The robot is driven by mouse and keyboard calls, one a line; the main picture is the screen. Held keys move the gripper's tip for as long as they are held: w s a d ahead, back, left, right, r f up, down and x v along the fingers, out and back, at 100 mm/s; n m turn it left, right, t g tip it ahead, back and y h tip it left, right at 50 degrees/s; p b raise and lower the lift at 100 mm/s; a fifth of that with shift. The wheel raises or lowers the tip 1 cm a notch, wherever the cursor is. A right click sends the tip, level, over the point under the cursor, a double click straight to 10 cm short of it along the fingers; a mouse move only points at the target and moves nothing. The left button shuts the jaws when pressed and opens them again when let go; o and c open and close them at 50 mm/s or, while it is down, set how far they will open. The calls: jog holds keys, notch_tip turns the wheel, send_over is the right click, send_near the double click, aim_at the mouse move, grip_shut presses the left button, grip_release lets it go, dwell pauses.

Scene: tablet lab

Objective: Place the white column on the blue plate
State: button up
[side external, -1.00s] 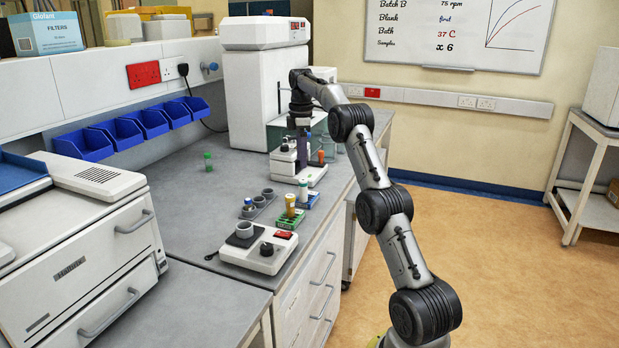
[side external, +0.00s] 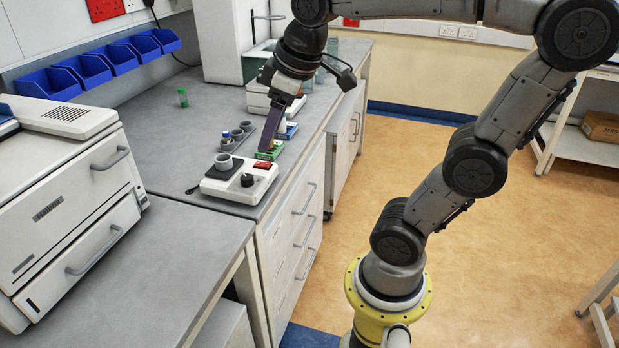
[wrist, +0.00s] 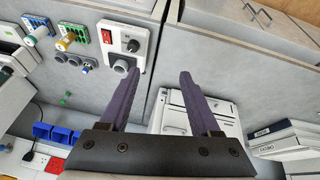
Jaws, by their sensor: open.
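The blue plate (side external: 288,131) is near the bench's front edge, partly hidden by my gripper. In the wrist view the blue plate (wrist: 45,20) is at upper left, with a white column with a blue-green end (wrist: 32,38) standing at it. Whether the column is seated there is unclear. A green plate (side external: 270,151) with a yellow column (wrist: 65,42) is beside it. My gripper (wrist: 160,73) is open, with nothing between its purple fingers. In the side view my gripper (side external: 270,149) hangs in front of the plates and hides the columns; its height is unclear.
Several grey cups (side external: 236,133) stand beside the plates, one holding a small blue-topped item (side external: 226,137). A white device (side external: 240,180) with a knob and red switch is nearest the front.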

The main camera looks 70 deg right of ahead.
jog(key=s+a+f+m+t, duration=0.1)
jog(key=s+a+f, duration=0.3)
jog(key=s+f, duration=0.2)
jog(key=shift+s+f+y, duration=0.2)
jog(key=shift+s+y, duration=0.2)
jog(key=shift+s, duration=0.65)
